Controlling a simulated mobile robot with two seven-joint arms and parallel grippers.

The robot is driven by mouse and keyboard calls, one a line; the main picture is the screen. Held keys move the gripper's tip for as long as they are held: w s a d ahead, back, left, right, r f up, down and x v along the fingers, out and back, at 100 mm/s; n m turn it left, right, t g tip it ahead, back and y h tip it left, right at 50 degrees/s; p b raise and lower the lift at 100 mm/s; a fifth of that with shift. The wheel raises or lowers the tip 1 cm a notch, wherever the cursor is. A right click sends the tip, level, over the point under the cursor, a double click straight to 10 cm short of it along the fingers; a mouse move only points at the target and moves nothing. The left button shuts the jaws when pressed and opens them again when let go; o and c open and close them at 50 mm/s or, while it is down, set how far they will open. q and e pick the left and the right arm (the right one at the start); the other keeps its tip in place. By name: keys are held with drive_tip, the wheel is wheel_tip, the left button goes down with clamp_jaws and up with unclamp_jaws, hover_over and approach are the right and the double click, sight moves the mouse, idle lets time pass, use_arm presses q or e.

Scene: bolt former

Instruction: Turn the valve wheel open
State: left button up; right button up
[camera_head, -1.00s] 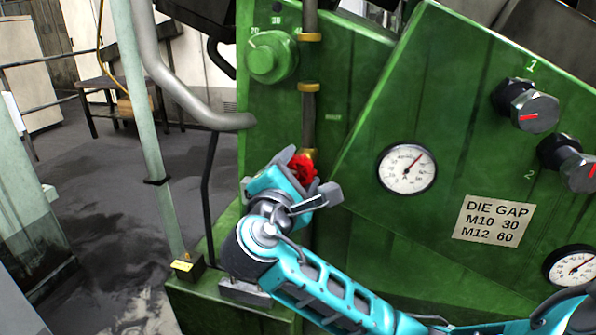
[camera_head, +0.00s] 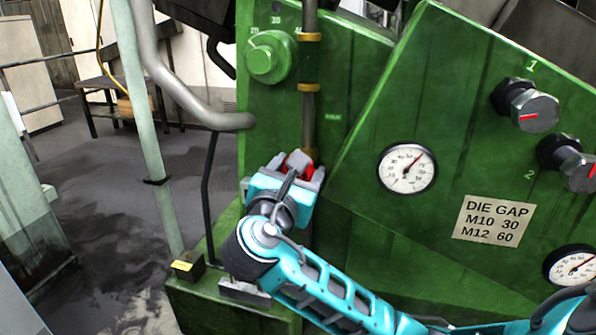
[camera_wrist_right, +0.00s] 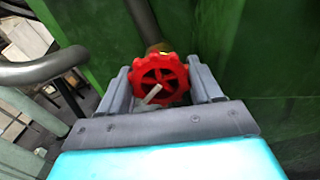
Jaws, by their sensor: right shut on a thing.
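The red valve wheel (camera_wrist_right: 160,79) sits on a brass fitting (camera_wrist_right: 158,48) at the lower end of a vertical pipe (camera_head: 309,110) on the green machine. My right gripper (camera_wrist_right: 158,82) has one finger on each side of the wheel and is shut on it. In the head view the wheel (camera_head: 300,161) shows only in part, because my right gripper (camera_head: 297,172) covers most of it. A pale spoke or stem stands out from the wheel's face in the wrist view. My left gripper is in neither view.
The green machine (camera_head: 370,230) carries a dial gauge (camera_head: 407,168), two dark knobs (camera_head: 526,104) and a DIE GAP label (camera_head: 492,220). A green knob (camera_head: 270,58) is above left of the wheel. A grey bent pipe (camera_head: 185,92) runs to the left; open floor lies beyond.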

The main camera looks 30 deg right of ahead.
drive_tip(key=shift+a+f, duration=0.1)
drive_tip(key=shift+f, duration=0.2)
drive_tip(key=o, duration=0.7)
drive_tip(key=shift+r, duration=0.1)
drive_tip(key=shift+r, duration=0.1)
